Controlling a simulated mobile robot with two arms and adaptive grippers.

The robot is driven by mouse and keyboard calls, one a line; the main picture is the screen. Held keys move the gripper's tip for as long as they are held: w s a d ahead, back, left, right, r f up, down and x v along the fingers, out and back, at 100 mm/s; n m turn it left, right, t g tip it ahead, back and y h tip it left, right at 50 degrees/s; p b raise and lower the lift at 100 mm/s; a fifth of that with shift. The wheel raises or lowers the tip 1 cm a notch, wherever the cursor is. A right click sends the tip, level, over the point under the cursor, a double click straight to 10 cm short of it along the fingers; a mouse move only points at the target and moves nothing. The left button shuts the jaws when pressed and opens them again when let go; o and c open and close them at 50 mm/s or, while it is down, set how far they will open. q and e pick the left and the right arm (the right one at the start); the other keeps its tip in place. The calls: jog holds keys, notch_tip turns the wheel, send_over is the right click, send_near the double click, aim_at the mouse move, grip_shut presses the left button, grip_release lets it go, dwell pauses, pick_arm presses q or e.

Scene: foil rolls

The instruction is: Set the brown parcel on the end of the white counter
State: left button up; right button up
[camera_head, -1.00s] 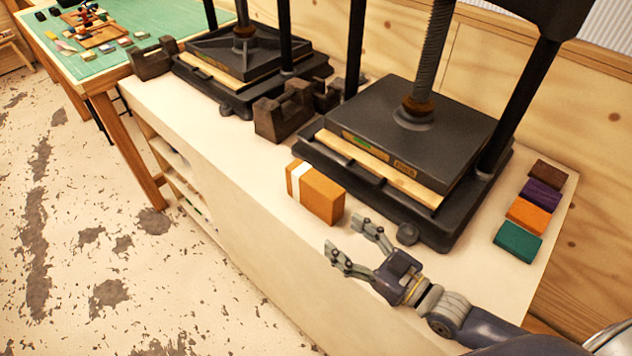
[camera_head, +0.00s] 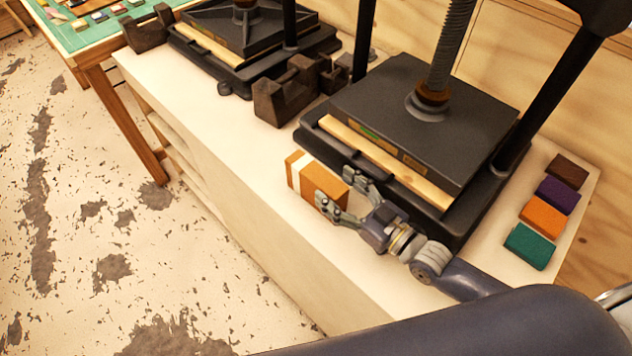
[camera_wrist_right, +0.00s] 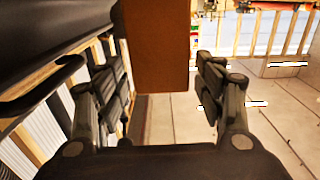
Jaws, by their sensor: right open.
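The brown parcel (camera_head: 316,184), an orange-brown box with a white band, sits upright on the white counter (camera_head: 222,130) in front of the nearer black press. My right gripper (camera_head: 345,198) is open at the parcel's near right end, with one finger along each side. In the right wrist view the parcel (camera_wrist_right: 156,45) stands between the two open fingers (camera_wrist_right: 165,90), with gaps visible on both sides. The parcel's right end is partly hidden by the fingers in the head view. My left gripper is not in view.
The nearer press (camera_head: 420,120) stands close behind the parcel and gripper. Dark notched blocks (camera_head: 290,92) and a second press (camera_head: 250,40) stand farther left. Several coloured blocks (camera_head: 541,216) line the counter's right end. A green-topped table (camera_head: 75,38) is at the far left.

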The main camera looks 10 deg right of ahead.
aim_at(316, 172)
jog(key=shift+x, duration=0.8)
jog(key=shift+w, duration=0.25)
jog(key=p+x, duration=0.1)
jog(key=x, duration=0.1)
jog(key=p+x, duration=0.1)
jog(key=x, duration=0.1)
jog(key=shift+s+a+r, duration=0.1)
jog(key=shift+a+r, duration=0.1)
jog(key=shift+w+a+f, duration=0.15)
jog(key=shift+w+a, duration=0.1)
jog(key=shift+w, duration=0.1)
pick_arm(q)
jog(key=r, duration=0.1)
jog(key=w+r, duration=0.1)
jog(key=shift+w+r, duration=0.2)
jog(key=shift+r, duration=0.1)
pick_arm(e)
jog(key=shift+s, duration=0.1)
jog(key=c, duration=0.3)
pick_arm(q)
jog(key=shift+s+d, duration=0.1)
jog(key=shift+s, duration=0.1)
pick_arm(e)
grip_shut()
jog(key=shift+r, duration=0.2)
